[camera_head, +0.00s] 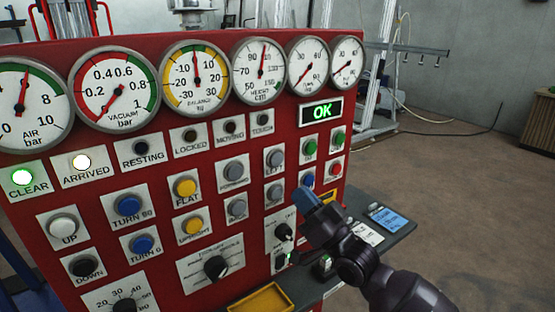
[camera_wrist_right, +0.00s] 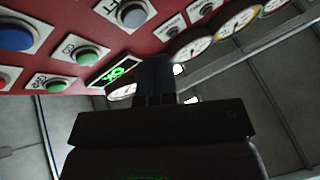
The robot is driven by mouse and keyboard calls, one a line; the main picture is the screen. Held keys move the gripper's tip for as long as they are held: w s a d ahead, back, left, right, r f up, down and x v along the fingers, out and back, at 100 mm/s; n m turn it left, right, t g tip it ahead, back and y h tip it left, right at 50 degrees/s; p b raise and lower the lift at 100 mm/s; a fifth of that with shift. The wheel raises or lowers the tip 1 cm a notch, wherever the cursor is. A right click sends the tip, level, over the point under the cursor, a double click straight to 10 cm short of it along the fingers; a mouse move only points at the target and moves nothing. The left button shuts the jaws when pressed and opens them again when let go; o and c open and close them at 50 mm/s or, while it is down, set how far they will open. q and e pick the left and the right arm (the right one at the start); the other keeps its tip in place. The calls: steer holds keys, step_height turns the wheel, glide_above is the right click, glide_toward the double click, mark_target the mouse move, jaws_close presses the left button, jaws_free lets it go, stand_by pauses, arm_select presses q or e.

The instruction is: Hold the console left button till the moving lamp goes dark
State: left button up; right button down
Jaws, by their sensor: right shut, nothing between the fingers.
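The red console (camera_head: 150,235) fills the left and middle of the head view. Its left button (camera_head: 274,157) is a grey round cap whose small label is hard to read; a grey cap, probably the same one, shows in the wrist view (camera_wrist_right: 132,14). The moving lamp (camera_head: 230,127) is dark. My right gripper (camera_head: 308,197) is shut and empty, in front of the console's lower right part, below and right of the left button. In the wrist view its fingers (camera_wrist_right: 155,72) point toward the panel, not over the grey cap. My left gripper is not in view.
The clear lamp (camera_head: 22,177) glows green and the arrived lamp (camera_head: 81,162) glows white. The display (camera_head: 322,111) reads OK. Other buttons and knobs crowd the panel around my right gripper. A grey shelf (camera_head: 395,232) and a yellow tray (camera_head: 238,305) jut out below.

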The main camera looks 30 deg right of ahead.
mark_target(277, 160)
steer(key=r+m+t, duration=0.1)
steer(key=s+d+r+m+t+h, duration=0.1)
steer(key=m, duration=0.1)
steer(key=s+r+m+t, duration=0.1)
steer(key=m, duration=0.1)
steer(key=shift+s+d+r, duration=0.2)
steer(key=shift+d+r, duration=0.15)
steer(key=shift+w, duration=0.1)
steer(key=w+b, duration=0.2)
steer(key=w, duration=0.6)
steer(key=shift+w+a, duration=0.3)
steer(key=shift+a, duration=0.05)
stand_by(0.6)
stand_by(0.9)
steer(key=shift+w, duration=0.1)
